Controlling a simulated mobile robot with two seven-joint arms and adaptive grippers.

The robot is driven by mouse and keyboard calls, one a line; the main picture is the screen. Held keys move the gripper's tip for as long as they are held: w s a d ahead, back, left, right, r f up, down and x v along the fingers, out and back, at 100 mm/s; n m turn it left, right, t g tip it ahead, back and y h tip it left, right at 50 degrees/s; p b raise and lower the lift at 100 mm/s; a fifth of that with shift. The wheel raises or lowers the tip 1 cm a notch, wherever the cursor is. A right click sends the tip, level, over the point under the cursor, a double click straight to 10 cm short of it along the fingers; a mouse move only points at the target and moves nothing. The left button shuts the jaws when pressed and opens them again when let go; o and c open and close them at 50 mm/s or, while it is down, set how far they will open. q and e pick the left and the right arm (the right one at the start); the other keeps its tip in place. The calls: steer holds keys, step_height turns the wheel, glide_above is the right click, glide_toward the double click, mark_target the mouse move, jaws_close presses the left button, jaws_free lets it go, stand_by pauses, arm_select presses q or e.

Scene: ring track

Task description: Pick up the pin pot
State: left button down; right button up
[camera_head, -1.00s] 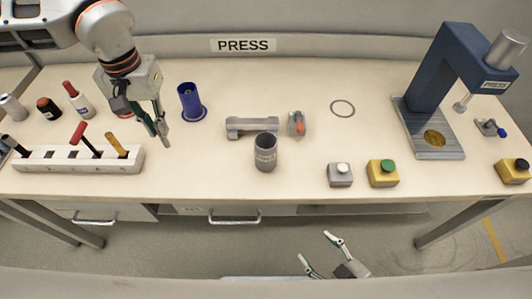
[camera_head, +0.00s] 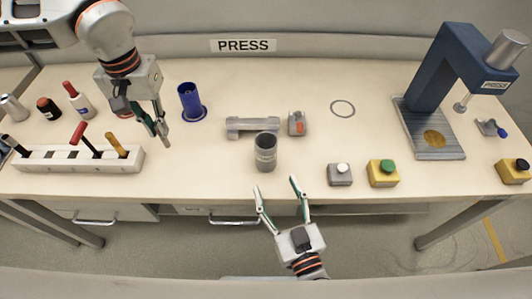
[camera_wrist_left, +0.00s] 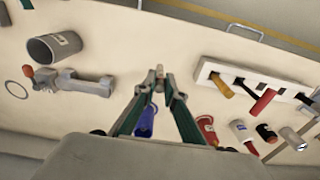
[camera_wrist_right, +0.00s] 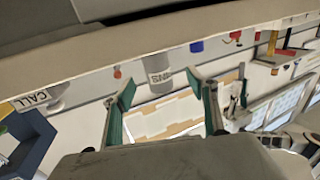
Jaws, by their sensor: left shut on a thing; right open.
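The pin pot (camera_head: 265,155) is a dark grey open cylinder with a label, upright near the middle of the table. It also shows in the left wrist view (camera_wrist_left: 53,48) and between the finger directions in the right wrist view (camera_wrist_right: 159,72). My right gripper (camera_head: 277,185) is open and empty at the table's front edge, just in front of the pot and pointing at it, not touching. My left gripper (camera_head: 161,139) is at the left, above the table, shut on a small grey thing (camera_wrist_left: 159,73) at its fingertips.
A grey vise-like fixture (camera_head: 250,126) lies right behind the pot. A blue cup (camera_head: 190,101), a tool rack (camera_head: 50,160) and a blue press (camera_head: 440,80) stand further off.

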mark_target(266, 164)
steer(key=x, duration=0.6)
steer(key=shift+w+a, duration=0.1)
steer(key=shift+w, duration=0.2)
steer(key=shift+d+x, duration=0.2)
steer(key=shift+x, duration=1.1)
steer(key=shift+d+x, duration=0.2)
steer(key=shift+x, duration=1.1)
steer(key=shift+w, duration=0.1)
steer(key=c, duration=1.2)
